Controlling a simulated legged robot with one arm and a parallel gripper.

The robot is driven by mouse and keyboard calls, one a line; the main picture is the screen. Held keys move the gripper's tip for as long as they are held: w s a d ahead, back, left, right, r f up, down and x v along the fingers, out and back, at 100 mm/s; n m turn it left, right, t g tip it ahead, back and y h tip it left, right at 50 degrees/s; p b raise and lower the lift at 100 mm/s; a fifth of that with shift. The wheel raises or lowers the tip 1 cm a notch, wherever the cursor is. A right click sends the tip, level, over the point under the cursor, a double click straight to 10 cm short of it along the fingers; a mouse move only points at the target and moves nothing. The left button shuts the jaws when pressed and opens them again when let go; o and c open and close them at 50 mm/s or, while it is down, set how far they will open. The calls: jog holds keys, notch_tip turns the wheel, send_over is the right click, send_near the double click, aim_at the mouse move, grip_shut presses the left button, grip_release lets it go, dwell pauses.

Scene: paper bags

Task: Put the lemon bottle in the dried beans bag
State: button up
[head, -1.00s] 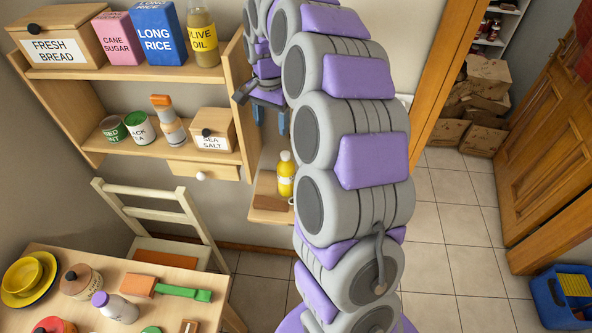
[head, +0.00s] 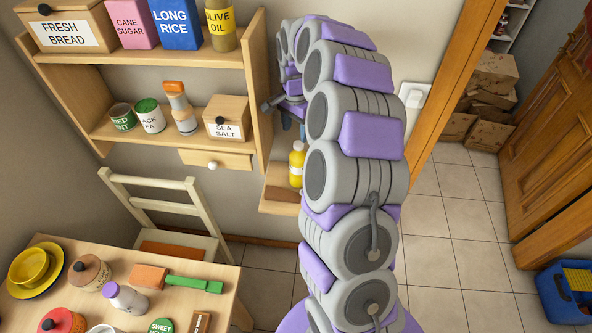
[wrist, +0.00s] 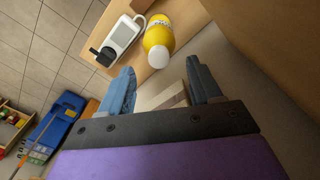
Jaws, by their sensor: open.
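The lemon bottle is a yellow bottle with a white cap (head: 296,169) standing on a low wooden shelf. In the wrist view the lemon bottle (wrist: 157,33) lies just beyond my fingertips, its white cap toward me and between the lines of the two fingers. My gripper (wrist: 159,66) is open, with two blue fingers apart and nothing between them. In the head view my gripper (head: 293,124) is small, partly hidden by my arm, and above the bottle. No bag labelled dried beans can be made out.
The wooden shelf unit (head: 262,95) stands left of my gripper. Brown paper bags or boxes (head: 493,82) are piled beyond the doorway. A chair (head: 165,205) and table (head: 232,285) stand left.

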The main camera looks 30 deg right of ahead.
aim_at(297, 144)
jog(key=shift+s+f, duration=0.1)
jog(key=shift+f, duration=0.75)
jog(key=d+f, duration=0.1)
jog(key=f+b, duration=0.1)
jog(key=shift+d+f, duration=0.4)
jog(key=f, duration=0.1)
jog(key=a+f+b, duration=0.1)
jog(key=f, duration=0.1)
jog(key=shift+a, duration=0.1)
jog(key=shift+a+r, duration=0.1)
jog(key=shift+a, duration=0.25)
jog(key=shift+c, duration=0.3)
jog(key=shift+d, duration=0.75)
jog(key=c, duration=0.6)
jog(key=shift+a, duration=0.55)
grip_shut()
